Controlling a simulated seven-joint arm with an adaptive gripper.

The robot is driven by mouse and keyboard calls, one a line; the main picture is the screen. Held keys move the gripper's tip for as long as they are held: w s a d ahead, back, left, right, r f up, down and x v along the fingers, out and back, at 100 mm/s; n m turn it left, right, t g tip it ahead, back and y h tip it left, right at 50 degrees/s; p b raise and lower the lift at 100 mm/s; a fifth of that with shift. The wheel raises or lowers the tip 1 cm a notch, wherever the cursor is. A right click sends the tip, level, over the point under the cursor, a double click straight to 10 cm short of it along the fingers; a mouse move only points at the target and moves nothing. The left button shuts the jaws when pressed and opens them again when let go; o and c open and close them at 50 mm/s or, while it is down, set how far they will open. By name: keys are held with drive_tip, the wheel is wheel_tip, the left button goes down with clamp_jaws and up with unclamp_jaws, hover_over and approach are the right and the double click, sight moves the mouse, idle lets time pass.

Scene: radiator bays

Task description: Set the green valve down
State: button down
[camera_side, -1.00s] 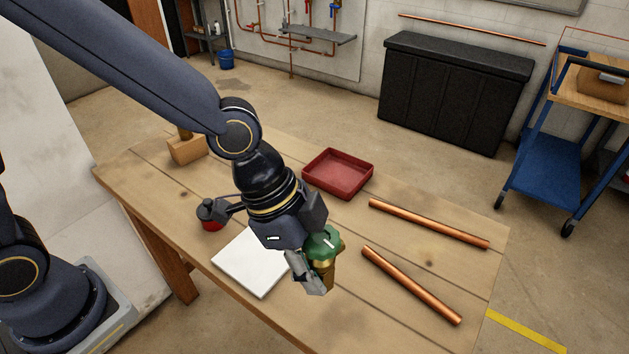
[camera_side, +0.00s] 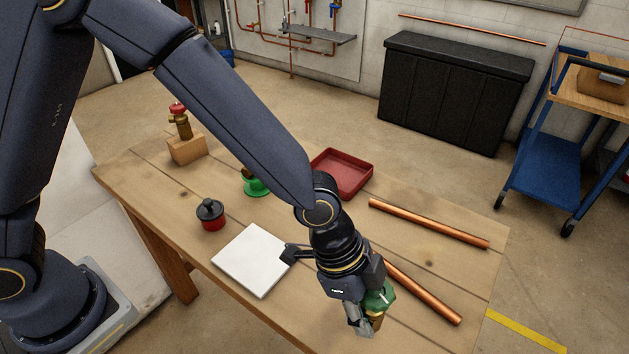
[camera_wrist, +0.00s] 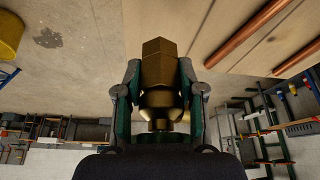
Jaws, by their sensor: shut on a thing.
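The green valve (camera_side: 383,298) has a green handle and a brass body. My gripper (camera_side: 366,318) is shut on it, over the front right part of the wooden table in the side view. In the wrist view, the valve's brass body (camera_wrist: 160,72) sits between the two fingers of my gripper (camera_wrist: 158,90), with its hex end pointing away from the palm. Part of the valve is hidden by the fingers. I cannot tell how far it is above the table top.
Two copper pipes (camera_side: 430,223) (camera_side: 425,292) lie right of my gripper. A white square plate (camera_side: 250,262), a red pot with black lid (camera_side: 210,215), a partly hidden green dish (camera_side: 256,187), a red tray (camera_side: 340,175) and a wooden block (camera_side: 186,150) bearing a red-topped valve (camera_side: 182,124) stand around.

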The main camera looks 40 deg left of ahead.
drive_tip(key=w+d+f, duration=0.1)
drive_tip(key=f, duration=0.1)
drive_tip(key=w+d+f, duration=0.1)
drive_tip(key=w+f, duration=0.1)
drive_tip(key=w+d+f, duration=0.1)
drive_tip(key=d+f, duration=0.1)
drive_tip(key=shift+w, duration=0.15)
drive_tip(key=shift+w+f, duration=0.1)
drive_tip(key=shift+f, duration=1.55)
drive_tip(key=shift+f, duration=0.15)
drive_tip(key=c, duration=0.7)
unclamp_jaws()
